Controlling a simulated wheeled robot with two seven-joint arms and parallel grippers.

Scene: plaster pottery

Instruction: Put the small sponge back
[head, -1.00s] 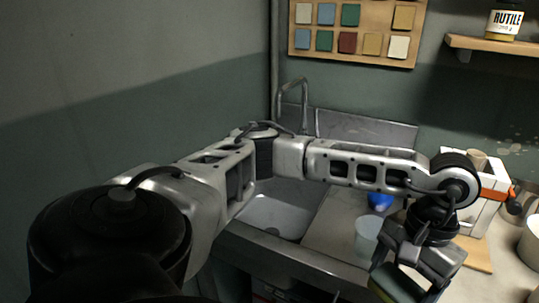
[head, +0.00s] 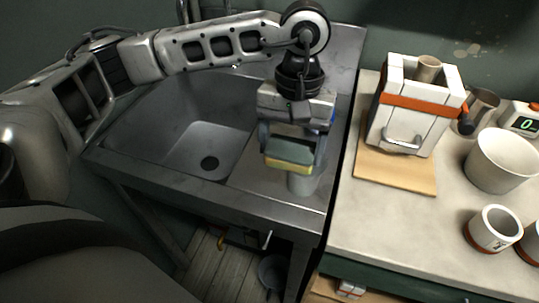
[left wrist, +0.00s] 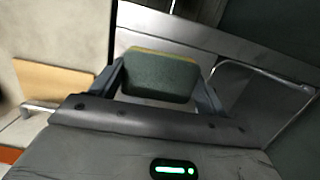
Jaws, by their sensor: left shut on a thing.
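The small sponge (head: 288,152) is green on top with a yellow layer underneath. My left gripper (head: 291,140) is shut on it and holds it above the right part of the metal sink unit (head: 265,183). In the left wrist view the sponge (left wrist: 160,75) sits between the two fingers of the gripper (left wrist: 163,82). My right gripper is in neither view.
The sink basin (head: 190,140) lies left of the gripper. On the counter at right are a white block mould with an orange band (head: 405,105) on a wooden board (head: 395,180), a large white pot (head: 500,160), a smaller cup (head: 493,229) and a scale (head: 522,118).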

